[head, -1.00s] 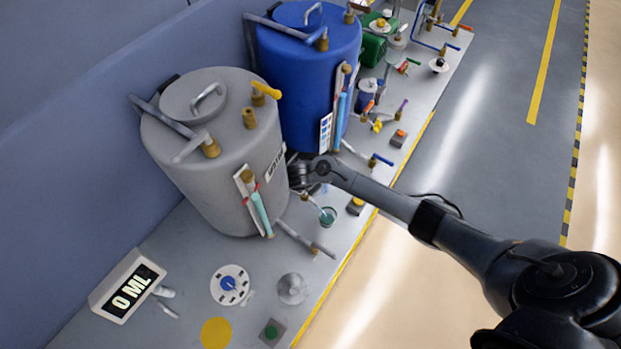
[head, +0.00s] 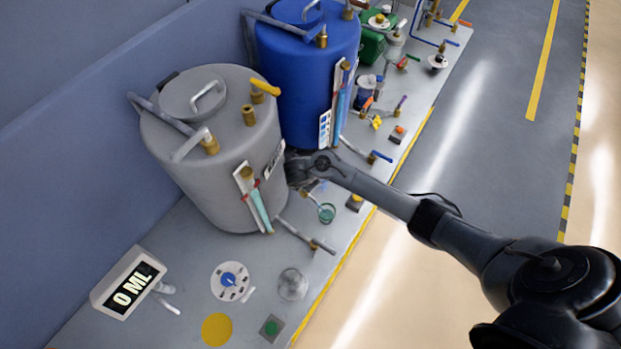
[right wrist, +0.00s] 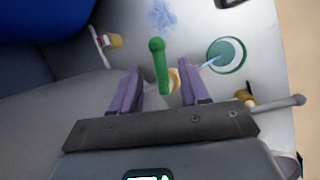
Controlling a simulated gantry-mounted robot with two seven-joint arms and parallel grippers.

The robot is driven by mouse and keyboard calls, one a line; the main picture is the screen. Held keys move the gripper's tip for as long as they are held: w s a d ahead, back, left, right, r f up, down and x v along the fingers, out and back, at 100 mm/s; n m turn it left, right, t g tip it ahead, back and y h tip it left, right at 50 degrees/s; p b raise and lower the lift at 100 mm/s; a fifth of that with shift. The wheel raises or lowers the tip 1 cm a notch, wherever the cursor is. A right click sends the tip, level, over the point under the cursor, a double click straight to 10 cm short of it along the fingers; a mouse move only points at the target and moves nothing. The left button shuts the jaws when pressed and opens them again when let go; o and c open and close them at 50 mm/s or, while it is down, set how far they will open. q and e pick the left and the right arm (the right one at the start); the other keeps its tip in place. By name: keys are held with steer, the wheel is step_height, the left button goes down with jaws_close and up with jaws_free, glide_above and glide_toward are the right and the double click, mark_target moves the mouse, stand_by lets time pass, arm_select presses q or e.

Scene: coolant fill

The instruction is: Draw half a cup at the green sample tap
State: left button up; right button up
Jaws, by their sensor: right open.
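The green tap handle (right wrist: 158,66) stands between the two purple fingers of my right gripper (right wrist: 159,78) in the right wrist view. The fingers are apart, with gaps beside the handle. A clear green-rimmed cup (right wrist: 226,55) stands to the right of the handle, and a pale blue streak reaches its left edge; I cannot tell whether this is flowing liquid. In the head view the cup (head: 326,213) stands on the bench in front of the grey tank (head: 215,150). My right wrist hides the tap and fingers there. My left gripper is out of view.
A display (head: 129,283) reads 0 ML. A blue tank (head: 300,85) stands behind the grey one. A lower tap pipe (head: 305,234) sticks out near the cup. A round grey disc (head: 292,284) and a yellow disc (head: 217,329) lie on the front bench.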

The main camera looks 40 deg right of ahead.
steer(key=p+v, duration=0.1)
steer(key=v, duration=0.7)
steer(key=shift+r+p, duration=0.35)
steer(key=shift+a, duration=0.1)
steer(key=s+a+f+g+p, duration=0.1)
steer(key=s+a+f+g, duration=0.1)
steer(key=s+f, duration=0.75)
steer(key=s+a+r+m+y+p, duration=0.1)
steer(key=s+a, duration=0.2)
steer(key=s, duration=0.4)
steer(key=s+a+r+m+y+p, duration=0.1)
steer(key=s+a+r+m, duration=0.1)
steer(key=s, duration=0.5)
step_height(320, 180, up, 16)
steer(key=m+t+y, duration=0.2)
steer(key=m+t, duration=0.1)
steer(key=m, duration=1)
steer(key=shift+s+a+y, duration=0.25)
steer(key=shift+s+y, duration=0.05)
